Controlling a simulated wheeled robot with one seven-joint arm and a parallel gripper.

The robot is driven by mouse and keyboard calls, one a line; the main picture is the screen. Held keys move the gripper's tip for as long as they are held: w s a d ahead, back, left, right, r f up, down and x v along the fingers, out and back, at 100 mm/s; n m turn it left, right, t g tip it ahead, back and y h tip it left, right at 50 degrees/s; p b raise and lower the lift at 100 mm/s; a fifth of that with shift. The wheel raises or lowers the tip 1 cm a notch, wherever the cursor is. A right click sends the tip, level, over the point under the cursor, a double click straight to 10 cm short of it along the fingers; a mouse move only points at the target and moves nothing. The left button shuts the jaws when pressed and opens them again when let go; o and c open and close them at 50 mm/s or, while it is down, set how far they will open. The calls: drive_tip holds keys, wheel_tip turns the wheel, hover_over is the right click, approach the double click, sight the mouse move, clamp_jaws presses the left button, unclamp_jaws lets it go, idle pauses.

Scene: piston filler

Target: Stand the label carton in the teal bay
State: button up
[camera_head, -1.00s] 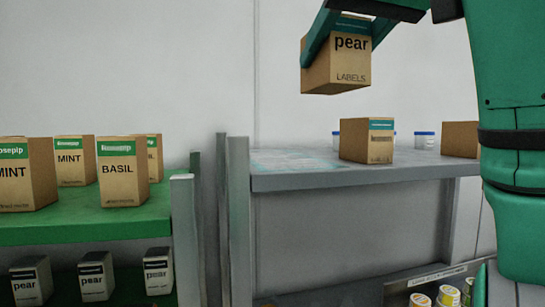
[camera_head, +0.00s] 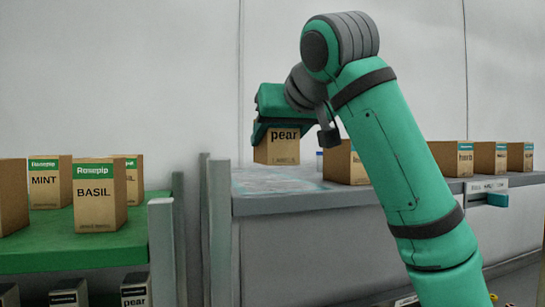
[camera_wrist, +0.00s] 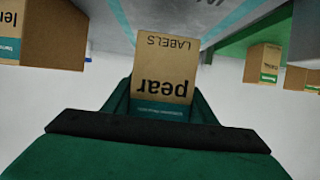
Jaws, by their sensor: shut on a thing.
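The label carton (camera_head: 277,148) is a brown box with a teal top band, printed "pear" and "LABELS". My gripper (camera_head: 283,128) is shut on its upper part and holds it upright over the left part of the grey shelf. The teal bay (camera_head: 268,183) shows as faded teal markings on that shelf top. In the wrist view the carton (camera_wrist: 165,75) appears upside down between my fingers (camera_wrist: 160,100), with teal lines (camera_wrist: 245,22) on the shelf surface beyond it. I cannot tell whether the carton's base touches the shelf.
Another brown carton (camera_head: 345,163) stands to the right on the grey shelf (camera_head: 290,203), partly behind my arm. Several more cartons (camera_head: 490,158) stand farther right. At left, a green shelf (camera_head: 75,250) bears MINT and BASIL cartons (camera_head: 99,195). Grey posts (camera_head: 162,250) stand between the shelves.

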sight(282, 143)
drive_tip(key=shift+w+a+f, duration=0.1)
drive_tip(key=shift+w+f, duration=0.15)
drive_tip(key=shift+f, duration=0.1)
drive_tip(key=shift+w+a+f, duration=0.1)
drive_tip(key=shift+w+f, duration=0.1)
drive_tip(key=shift+f, duration=1.5)
drive_tip(key=shift+f, duration=0.1)
drive_tip(key=o, duration=1.3)
drive_tip(key=shift+w, duration=0.1)
drive_tip(key=shift+a, duration=0.2)
drive_tip(key=shift+s+d+r, duration=0.2)
drive_tip(key=shift+d, duration=0.05)
drive_tip(key=v, duration=1.1)
drive_tip(key=shift+s+r, duration=0.1)
drive_tip(key=shift+s, duration=0.25)
